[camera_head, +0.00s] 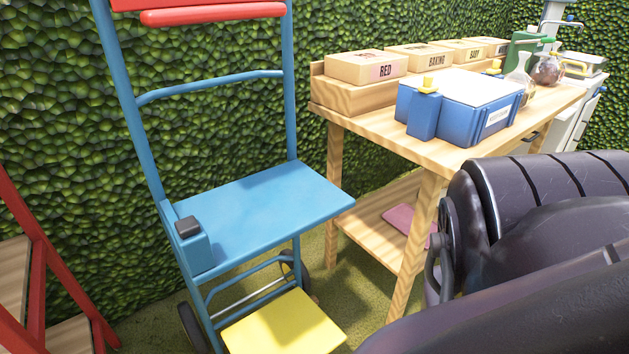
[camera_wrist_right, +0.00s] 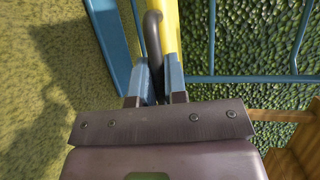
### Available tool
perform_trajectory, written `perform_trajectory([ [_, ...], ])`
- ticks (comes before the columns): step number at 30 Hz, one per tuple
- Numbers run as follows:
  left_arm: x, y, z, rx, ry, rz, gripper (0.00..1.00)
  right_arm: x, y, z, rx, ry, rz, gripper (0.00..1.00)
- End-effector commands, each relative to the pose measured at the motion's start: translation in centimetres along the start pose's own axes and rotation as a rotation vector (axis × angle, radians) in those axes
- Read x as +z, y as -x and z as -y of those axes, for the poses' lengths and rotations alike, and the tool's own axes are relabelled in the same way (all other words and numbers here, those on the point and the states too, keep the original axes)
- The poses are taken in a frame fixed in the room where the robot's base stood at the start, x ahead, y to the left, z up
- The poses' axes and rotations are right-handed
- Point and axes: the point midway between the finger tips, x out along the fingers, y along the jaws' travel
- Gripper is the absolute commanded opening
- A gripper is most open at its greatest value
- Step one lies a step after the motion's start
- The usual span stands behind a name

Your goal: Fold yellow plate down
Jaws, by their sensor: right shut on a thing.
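The yellow plate (camera_head: 283,324) is at the bottom of the blue hand truck (camera_head: 215,226), below its blue shelf, and lies about flat in the head view. In the right wrist view the yellow plate (camera_wrist_right: 170,28) shows nearly edge-on as a narrow strip at the top. My right gripper (camera_wrist_right: 158,80) is shut on a dark curved handle (camera_wrist_right: 152,32) beside the yellow strip. Whether the handle is fixed to the plate I cannot tell. The right fingertips are not visible in the head view. My left gripper is not in view.
A wooden table (camera_head: 465,152) with labelled boxes and a blue cooler (camera_head: 480,105) stands right of the truck. A hedge (camera_head: 215,120) closes the back. A red frame (camera_head: 60,275) stands at the left edge. Grass shows between truck and table.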

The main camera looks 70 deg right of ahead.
Motion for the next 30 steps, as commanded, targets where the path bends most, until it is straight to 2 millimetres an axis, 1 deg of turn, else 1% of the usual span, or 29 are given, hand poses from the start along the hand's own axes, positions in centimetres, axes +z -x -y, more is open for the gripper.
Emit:
perform_trajectory([
  [1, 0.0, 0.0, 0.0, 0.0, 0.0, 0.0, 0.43, 0.0, 0.1, 0.0, 0.002, 0.005, 0.001, 0.0],
  [2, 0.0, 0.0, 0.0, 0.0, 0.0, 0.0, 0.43, 0.0, 0.1, 0.0, 0.002, 0.005, 0.001, 0.16],
  [3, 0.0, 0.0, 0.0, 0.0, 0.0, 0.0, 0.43, 0.0, 0.1, 0.0, 0.001, 0.005, 0.001, 0.22],
  [11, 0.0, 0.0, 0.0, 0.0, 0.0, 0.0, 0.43, 0.0, 0.0, 0.0, -0.001, 0.002, 0.0, 0.22],
  [14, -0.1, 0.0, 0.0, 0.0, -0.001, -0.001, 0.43, 0.0, 0.4, 0.1, -0.001, 0.001, 0.0, 0.22],
  [16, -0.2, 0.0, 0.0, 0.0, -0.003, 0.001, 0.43, 0.0, 1.0, 0.1, -0.001, 0.0, 0.0, 0.22],
  [20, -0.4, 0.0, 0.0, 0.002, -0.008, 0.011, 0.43, 0.0, 3.0, 0.2, -0.002, 0.0, 0.0, 0.22],
  [27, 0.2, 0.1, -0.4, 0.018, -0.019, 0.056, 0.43, 0.0, 7.4, 0.1, 0.0, 0.0, 0.0, 0.22],
  [30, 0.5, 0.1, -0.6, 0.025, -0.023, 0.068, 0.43, 0.0, 8.9, 0.1, 0.001, 0.001, 0.0, 0.22],
])
